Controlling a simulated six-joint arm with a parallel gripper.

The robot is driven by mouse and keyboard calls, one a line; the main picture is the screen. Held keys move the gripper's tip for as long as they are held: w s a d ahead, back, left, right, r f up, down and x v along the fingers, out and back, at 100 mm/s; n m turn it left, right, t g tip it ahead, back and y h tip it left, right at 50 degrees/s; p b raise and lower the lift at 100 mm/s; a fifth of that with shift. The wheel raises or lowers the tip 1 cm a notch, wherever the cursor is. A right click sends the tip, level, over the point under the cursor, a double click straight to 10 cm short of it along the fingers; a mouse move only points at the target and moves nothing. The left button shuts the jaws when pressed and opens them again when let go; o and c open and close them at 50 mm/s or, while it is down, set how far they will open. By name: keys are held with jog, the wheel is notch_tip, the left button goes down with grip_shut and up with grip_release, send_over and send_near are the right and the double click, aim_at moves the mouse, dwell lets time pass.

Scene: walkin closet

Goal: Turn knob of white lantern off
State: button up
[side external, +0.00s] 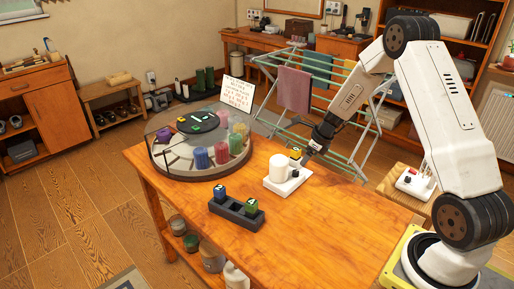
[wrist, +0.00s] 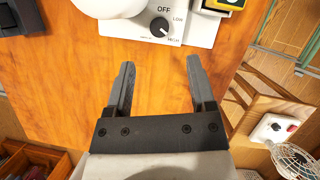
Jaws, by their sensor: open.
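The white lantern (side external: 278,168) stands on the wooden table, with a white cylinder on a flat white base (side external: 287,184). In the wrist view its base carries a dark round knob (wrist: 160,26) on a dial marked OFF at the top and LOW to the upper right. The knob's small pointer is too fine to read surely. My gripper (wrist: 160,65) is open and empty; its two fingers point toward the dial, with the knob beyond the fingertips and no contact visible. In the side view my gripper (side external: 312,148) is above and to the right of the lantern.
A yellow-topped block (side external: 295,153) is close behind the lantern. A dark holder (side external: 236,212) with coloured cubes sits in front. A round turntable (side external: 185,170) with coloured jars is at the left. A drying rack (side external: 355,155) stands behind; the table's right front is clear.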

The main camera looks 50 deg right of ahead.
aim_at(297, 171)
jog(key=shift+x, duration=3.85)
grip_shut()
